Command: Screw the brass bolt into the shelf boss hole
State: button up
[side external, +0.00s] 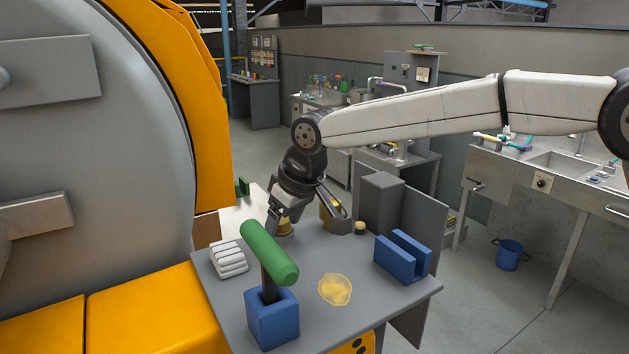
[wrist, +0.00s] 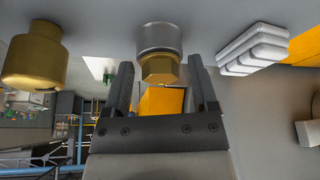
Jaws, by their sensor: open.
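The brass bolt (wrist: 161,69) shows its hex head in the wrist view, in line with the round grey boss (wrist: 160,37) on the grey shelf (wrist: 110,20). How deep the bolt sits in the boss hole cannot be seen. My gripper (wrist: 160,64) is open, with one finger on each side of the bolt head and a visible gap at both sides. In the side view my gripper (side external: 308,212) points down over the back of the shelf. Brass (side external: 285,228) shows below it, partly hidden by the fingers.
A larger brass cylinder (wrist: 34,56) stands beside my gripper. A stack of white bars (side external: 229,259), a green-handled tool in a blue block (side external: 272,318), a yellow patch (side external: 335,289) and a blue slotted block (side external: 402,257) occupy the shelf. A grey block (side external: 380,204) stands at right.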

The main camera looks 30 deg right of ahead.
jog(key=shift+d+n, duration=0.1)
jog(key=shift+n, duration=0.6)
jog(key=c, duration=0.6)
jog(key=shift+m, duration=0.3)
jog(key=shift+m, duration=0.4)
jog(key=shift+m, duration=0.3)
